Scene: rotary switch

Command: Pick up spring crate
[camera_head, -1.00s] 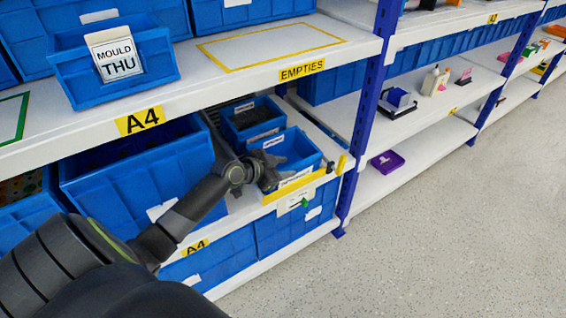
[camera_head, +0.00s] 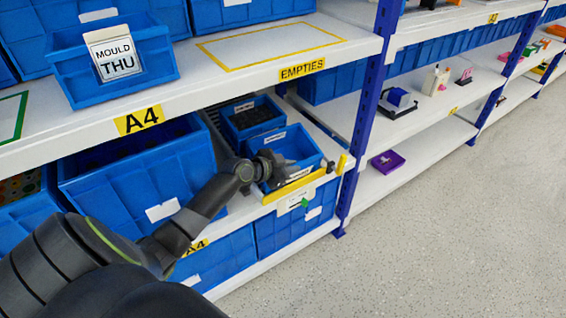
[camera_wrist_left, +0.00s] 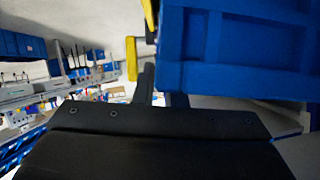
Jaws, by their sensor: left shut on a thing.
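The small blue crate (camera_head: 300,146) that seems to be the spring crate is at the front of the middle shelf level, behind a yellow front strip. Its labels are too small to read. My left gripper (camera_head: 276,168) is at the crate's front-left side and shut on its wall. The fingertips are partly hidden. In the left wrist view the gripper (camera_wrist_left: 160,88) reaches up to the big blue crate wall (camera_wrist_left: 240,55). The crate's contents cannot be made out. My right gripper is not in view.
A second small blue crate (camera_head: 252,118) with dark contents stands just behind. A large blue bin (camera_head: 135,180) is to the left. Above is a shelf with a yellow-outlined empty area (camera_head: 270,45) marked EMPTIES. A blue post (camera_head: 368,110) stands to the right.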

